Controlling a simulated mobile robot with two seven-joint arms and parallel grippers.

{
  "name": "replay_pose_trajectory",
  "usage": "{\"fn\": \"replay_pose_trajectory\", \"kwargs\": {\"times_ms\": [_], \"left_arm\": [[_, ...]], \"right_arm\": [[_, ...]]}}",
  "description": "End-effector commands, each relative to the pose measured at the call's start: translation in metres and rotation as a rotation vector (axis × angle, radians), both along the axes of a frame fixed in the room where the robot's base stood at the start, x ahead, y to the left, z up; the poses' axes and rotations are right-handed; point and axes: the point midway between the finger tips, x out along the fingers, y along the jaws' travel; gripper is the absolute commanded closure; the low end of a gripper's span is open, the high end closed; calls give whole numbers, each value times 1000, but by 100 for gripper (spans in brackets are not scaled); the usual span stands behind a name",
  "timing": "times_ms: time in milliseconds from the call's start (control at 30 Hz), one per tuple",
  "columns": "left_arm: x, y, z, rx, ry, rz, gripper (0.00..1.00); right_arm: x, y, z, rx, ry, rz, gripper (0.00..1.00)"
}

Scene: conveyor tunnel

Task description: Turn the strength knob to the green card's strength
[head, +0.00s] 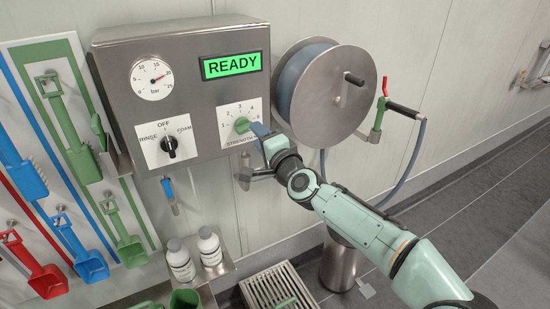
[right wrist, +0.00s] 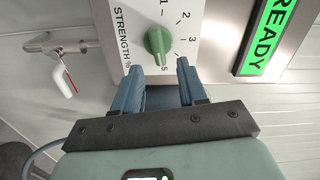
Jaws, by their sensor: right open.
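The green strength knob (head: 242,125) sits on a white dial plate marked STRENGTH % on the steel control box (head: 190,90). In the right wrist view the knob (right wrist: 159,41) lies just beyond the fingertips, its long axis running roughly between the 1 and 5 marks. My right gripper (head: 259,131) is open in front of the plate. In the right wrist view its blue fingers (right wrist: 159,68) stand apart, with nothing between them; they appear short of the knob. I cannot make out a green card. My left gripper is not in view.
A RINSE/OFF/FOAM knob (head: 168,147), a gauge (head: 153,78) and a READY display (head: 231,66) share the box. A hose reel (head: 335,95) is at right. Bottles (head: 180,262) stand below. Coloured tools hang on the left board (head: 60,45).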

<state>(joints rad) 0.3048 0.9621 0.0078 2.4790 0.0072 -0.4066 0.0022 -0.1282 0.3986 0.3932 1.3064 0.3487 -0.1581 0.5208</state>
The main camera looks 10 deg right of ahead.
Motion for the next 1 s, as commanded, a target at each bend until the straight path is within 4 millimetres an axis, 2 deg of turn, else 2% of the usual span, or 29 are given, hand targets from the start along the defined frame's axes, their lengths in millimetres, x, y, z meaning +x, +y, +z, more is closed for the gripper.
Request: {"fn": "replay_pose_trajectory", "kwargs": {"times_ms": [33,200,433,633,1000], "left_arm": [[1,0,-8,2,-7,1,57],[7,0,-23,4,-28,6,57],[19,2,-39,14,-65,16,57],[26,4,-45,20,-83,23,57],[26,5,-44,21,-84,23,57]], "right_arm": [[-11,-6,-4,-3,-2,-3,58],[-44,-20,-4,-3,-2,-4,58],[-76,-32,-3,-1,-1,-2,58],[-86,-35,-2,0,0,0,58],[-87,-35,0,0,0,0,58]]}}
